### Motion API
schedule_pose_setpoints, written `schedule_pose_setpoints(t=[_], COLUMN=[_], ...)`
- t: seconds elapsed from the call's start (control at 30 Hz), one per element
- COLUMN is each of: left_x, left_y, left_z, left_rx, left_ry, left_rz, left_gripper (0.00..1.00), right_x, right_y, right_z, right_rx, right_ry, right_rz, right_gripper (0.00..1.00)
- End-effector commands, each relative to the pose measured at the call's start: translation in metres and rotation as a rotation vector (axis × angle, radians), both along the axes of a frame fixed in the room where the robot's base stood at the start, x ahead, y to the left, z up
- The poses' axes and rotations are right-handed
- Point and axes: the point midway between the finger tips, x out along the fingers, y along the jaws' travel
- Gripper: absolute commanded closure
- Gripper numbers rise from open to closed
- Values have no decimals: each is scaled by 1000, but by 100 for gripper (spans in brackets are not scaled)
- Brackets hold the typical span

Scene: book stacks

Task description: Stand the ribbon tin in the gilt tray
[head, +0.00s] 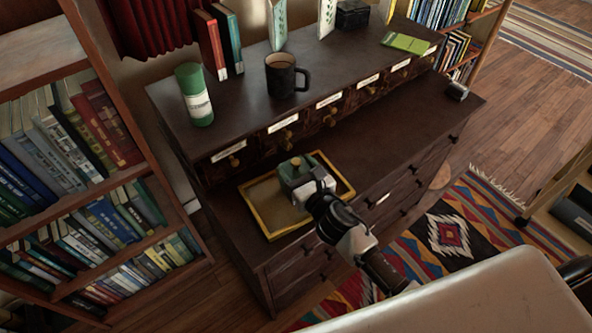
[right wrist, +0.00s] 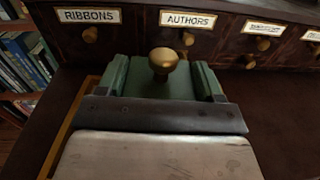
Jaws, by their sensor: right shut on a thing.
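The ribbon tin (head: 293,168) is a green, box-like tin with a brass knob on top. My right gripper (head: 308,184) is shut on it, and the tin looks upright. The tin also shows in the right wrist view (right wrist: 150,82), its knob facing the drawers. The gilt tray (head: 254,214) lies on the lower top of the dark cabinet, with a gold rim and brownish floor. The tin is over the tray's back middle part; I cannot tell whether it touches the floor. The gripper hides part of the tray's right side. My left gripper is not in view.
A row of labelled small drawers (head: 283,133) rises just behind the tray. On the upper shelf stand a green cylinder (head: 198,108), a black mug (head: 281,78) and books. A bookcase (head: 135,135) stands left.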

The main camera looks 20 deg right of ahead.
Motion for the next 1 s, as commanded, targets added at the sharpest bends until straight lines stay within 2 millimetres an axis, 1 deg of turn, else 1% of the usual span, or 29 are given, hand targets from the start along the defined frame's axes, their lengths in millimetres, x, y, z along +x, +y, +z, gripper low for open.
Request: schedule_pose_setpoints(t=[0.17,0.3,0.33,0.47,0.73,0.83,0.97,1.0], left_x=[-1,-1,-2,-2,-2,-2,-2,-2], left_y=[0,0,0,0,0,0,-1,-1], left_z=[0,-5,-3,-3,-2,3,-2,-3], left_rx=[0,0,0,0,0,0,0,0], left_ry=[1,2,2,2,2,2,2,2], left_rz=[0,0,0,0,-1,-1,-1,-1], left_gripper=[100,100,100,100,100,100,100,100], right_x=[0,0,0,0,0,0,-19,-26], right_y=[0,0,0,0,0,0,-5,-7], right_z=[1,-4,-3,-2,-2,4,-1,-1], right_rx=[-1,-2,-2,-1,0,0,-2,0], right_ry=[-1,-1,0,0,0,0,3,3], right_rz=[0,0,0,0,0,0,0,0], right_gripper=[70,70,29,9,8,8,8,8])
